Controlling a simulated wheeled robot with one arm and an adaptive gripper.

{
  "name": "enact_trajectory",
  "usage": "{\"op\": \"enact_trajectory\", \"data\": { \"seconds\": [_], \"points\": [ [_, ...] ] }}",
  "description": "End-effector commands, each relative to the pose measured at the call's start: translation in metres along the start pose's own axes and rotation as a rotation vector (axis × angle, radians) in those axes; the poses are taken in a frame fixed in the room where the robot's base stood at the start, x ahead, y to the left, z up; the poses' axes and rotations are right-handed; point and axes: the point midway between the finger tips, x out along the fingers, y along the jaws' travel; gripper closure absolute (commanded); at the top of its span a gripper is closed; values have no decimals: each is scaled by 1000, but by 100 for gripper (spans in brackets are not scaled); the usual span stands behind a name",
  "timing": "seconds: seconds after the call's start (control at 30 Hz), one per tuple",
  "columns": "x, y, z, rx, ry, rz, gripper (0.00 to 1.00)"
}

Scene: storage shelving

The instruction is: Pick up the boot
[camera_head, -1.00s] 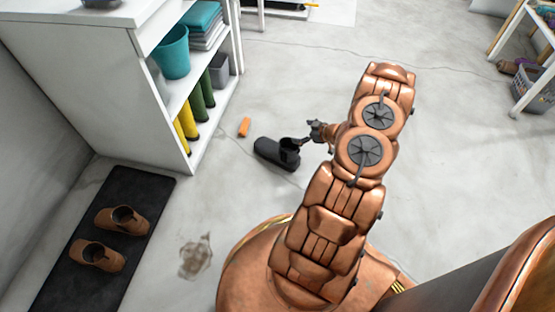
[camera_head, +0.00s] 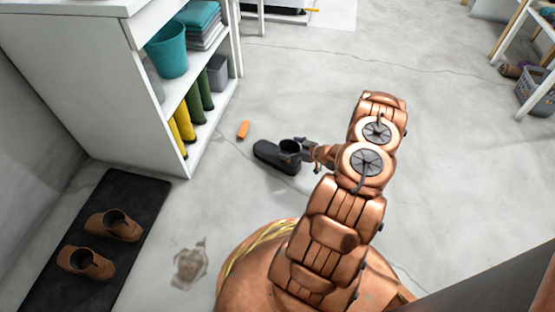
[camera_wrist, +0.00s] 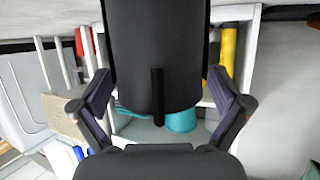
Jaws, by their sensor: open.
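A dark grey boot (camera_head: 272,156) stands on the concrete floor in the head view, its toe to the left and its opening to the right. My gripper (camera_head: 297,150) is at the boot's opening end, on its right side. In the wrist view the boot (camera_wrist: 155,50) fills the upper middle as a dark shape. My gripper (camera_wrist: 158,85) is open there, with one finger on each side of the boot. I cannot tell whether either finger touches it. The boot's toe is hidden in the wrist view.
A white shelf (camera_head: 95,75) at the left holds yellow and green boots (camera_head: 205,90) and a teal bucket (camera_head: 168,50). An orange object (camera_head: 243,130) lies beyond the dark boot. Brown shoes (camera_head: 113,225) sit on a black mat (camera_head: 125,190).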

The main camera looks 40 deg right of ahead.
Motion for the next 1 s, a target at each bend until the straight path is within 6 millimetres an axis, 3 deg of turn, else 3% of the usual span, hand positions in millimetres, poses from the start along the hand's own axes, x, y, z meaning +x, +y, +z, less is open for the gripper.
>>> {"op": "enact_trajectory", "data": {
  "seconds": [0.13, 0.43, 1.0],
  "points": [
    [16, 0, 1, -1, 0, -1, 0],
    [19, 0, 0, 0, 0, 1, 0],
    [19, 0, 0, 0, -1, 0, 59]
  ]
}}
